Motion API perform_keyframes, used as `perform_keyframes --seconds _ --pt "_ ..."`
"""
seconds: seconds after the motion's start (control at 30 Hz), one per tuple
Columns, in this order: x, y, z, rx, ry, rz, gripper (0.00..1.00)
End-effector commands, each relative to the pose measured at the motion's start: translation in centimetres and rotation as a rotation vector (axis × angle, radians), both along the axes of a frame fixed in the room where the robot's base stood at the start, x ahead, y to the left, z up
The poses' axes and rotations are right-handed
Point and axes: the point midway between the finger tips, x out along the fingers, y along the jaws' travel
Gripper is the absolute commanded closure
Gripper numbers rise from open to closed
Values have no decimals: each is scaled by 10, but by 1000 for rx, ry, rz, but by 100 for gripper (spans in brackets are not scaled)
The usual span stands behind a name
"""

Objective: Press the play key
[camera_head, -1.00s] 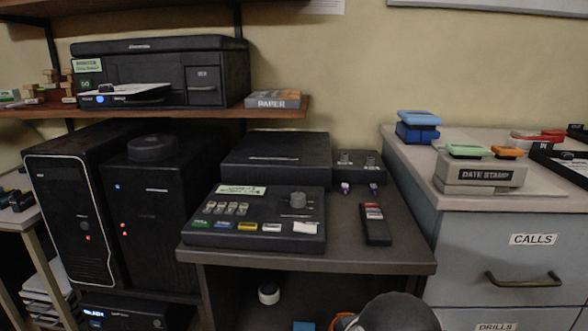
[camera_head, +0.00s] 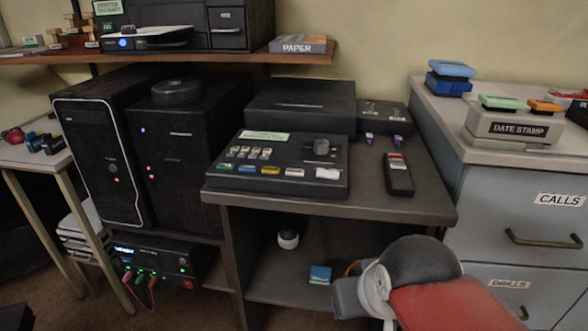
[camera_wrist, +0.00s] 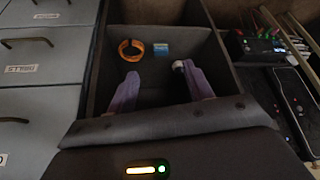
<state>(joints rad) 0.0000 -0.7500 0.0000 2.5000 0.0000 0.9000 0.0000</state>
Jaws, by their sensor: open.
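The dark console (camera_head: 275,165) lies on the desk top in the head view, with a round knob (camera_head: 321,147) and a row of coloured keys along its front: green (camera_head: 225,167), blue (camera_head: 246,169), yellow (camera_head: 270,170) and two white ones. The key labels are too small to read, so I cannot tell which is the play key. My gripper (camera_wrist: 160,82) is open and empty in the wrist view, its two purple fingers apart, over the desk's lower compartment. The console is not in the wrist view. My arm shows low in the head view, in front of the desk.
A dark handset (camera_head: 398,174) lies right of the console, and a black box (camera_head: 300,105) stands behind it. The desk's lower shelf holds a blue box (camera_head: 320,274) and a white round object (camera_head: 288,239). A grey cabinet (camera_head: 500,210) stands at right, computer towers (camera_head: 105,150) at left.

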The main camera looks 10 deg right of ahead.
Motion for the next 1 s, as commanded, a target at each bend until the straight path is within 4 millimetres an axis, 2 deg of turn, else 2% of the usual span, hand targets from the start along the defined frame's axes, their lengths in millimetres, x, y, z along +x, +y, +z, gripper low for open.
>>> perform_keyframes --seconds 0.07,0.4,1.0 --pt "0 0 0 0 0 0 56" --pt "0 0 0 0 0 0 100" --pt "0 0 0 0 0 0 100"
